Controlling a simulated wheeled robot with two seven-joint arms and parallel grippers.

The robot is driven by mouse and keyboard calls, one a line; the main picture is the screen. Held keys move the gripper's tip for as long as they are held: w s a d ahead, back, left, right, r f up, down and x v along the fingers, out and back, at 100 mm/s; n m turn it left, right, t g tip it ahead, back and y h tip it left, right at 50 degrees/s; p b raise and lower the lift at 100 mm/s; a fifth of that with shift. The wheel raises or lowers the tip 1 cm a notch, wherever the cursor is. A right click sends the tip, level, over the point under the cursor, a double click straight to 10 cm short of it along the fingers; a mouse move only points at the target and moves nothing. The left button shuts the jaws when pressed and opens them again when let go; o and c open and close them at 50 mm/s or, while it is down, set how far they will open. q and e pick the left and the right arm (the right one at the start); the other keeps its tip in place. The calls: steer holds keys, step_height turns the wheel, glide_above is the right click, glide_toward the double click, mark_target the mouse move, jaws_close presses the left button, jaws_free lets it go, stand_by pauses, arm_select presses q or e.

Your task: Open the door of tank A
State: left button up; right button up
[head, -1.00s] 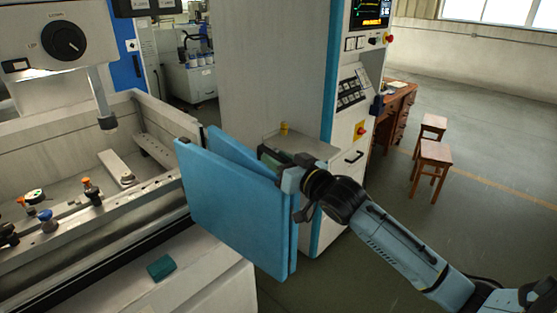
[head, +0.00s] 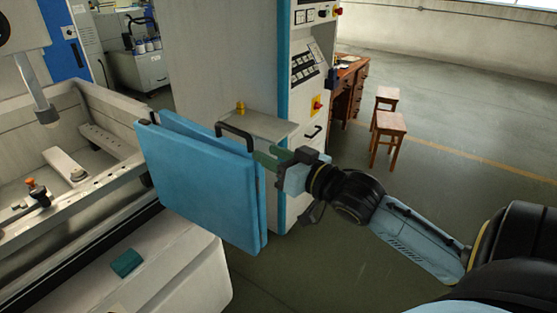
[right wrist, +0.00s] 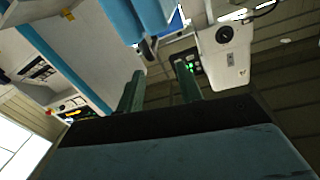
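The door of tank A is a pair of blue panels (head: 200,185), folded close together and standing out from the right end of the open grey tank (head: 105,105). A black bar handle (head: 236,133) shows at the door's upper right edge. My right gripper (head: 268,157) is just right of the handle, beside the door edge. In the right wrist view its two green fingers (right wrist: 159,68) stand apart with nothing between them. A blue panel (right wrist: 145,18) and the dark handle (right wrist: 148,47) show beyond the fingertips. My left gripper is not in view.
A control cabinet (head: 300,75) with a small shelf (head: 268,125) stands close behind the gripper. A teal block (head: 126,263) lies on the machine's front ledge. Two wooden stools (head: 388,125) and a desk (head: 347,90) stand farther back. The floor at right is clear.

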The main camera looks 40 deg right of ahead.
steer(key=shift+s+d, duration=0.1)
steer(key=shift+s, duration=0.65)
steer(key=w+d+f+m+g+h+b, duration=0.1)
steer(key=d+f+g+h, duration=0.15)
steer(key=f, duration=0.85)
steer(key=d+f+m+g+h+b, duration=0.1)
steer(key=d+f, duration=0.3)
steer(key=f, duration=0.6)
steer(key=s+f+g+b, duration=0.15)
steer(key=s+f, duration=0.25)
steer(key=f, duration=0.8)
steer(key=s+f+g, duration=0.3)
steer(key=s+f, duration=0.1)
steer(key=f, duration=0.8)
steer(key=s+a+f+n+g+b, duration=0.1)
steer(key=s+a+f+g, duration=0.25)
steer(key=s+f, duration=0.5)
steer(key=s+a+f+n+g+b, duration=0.15)
steer(key=s+a+f, duration=0.25)
steer(key=s+f, duration=0.45)
steer(key=s+a+f+n+g, duration=0.1)
steer(key=s+a+f+g, duration=0.1)
steer(key=s+a+f, duration=0.2)
steer(key=s+a+f+n+g, duration=0.1)
steer(key=s+a+f, duration=0.3)
steer(key=s, duration=0.6)
steer(key=shift+f+n+g+y+b, duration=0.35)
steer(key=shift+f+g+y, duration=0.05)
steer(key=shift+y, duration=0.05)
